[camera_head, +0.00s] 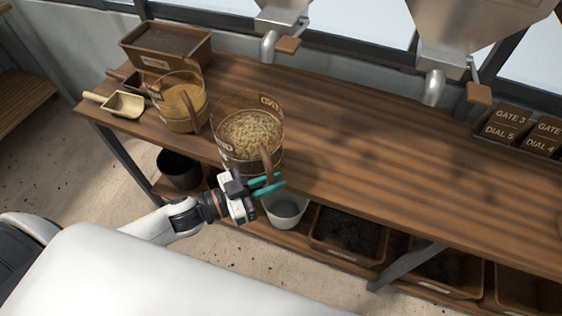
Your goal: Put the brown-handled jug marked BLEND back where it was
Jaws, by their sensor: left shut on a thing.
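The clear jug (238,152) with a brown handle (267,158) is at the front edge of the wooden bench (350,170). It holds pale grain, and parts of its white lettering show, "ND" at the left. It looks upright; I cannot tell whether its base touches the bench. My left gripper (269,184) with teal fingers comes from the lower left and is shut on the jug's handle, low on its near side. My right gripper is not in view.
A second brown-handled jug (179,118) stands to the left, near a scoop (123,104) and a brown tub (130,48) of soil. Metal hoppers with spouts (433,88) hang behind. Gate and dial signs (506,124) stand at right. The bench middle is clear.

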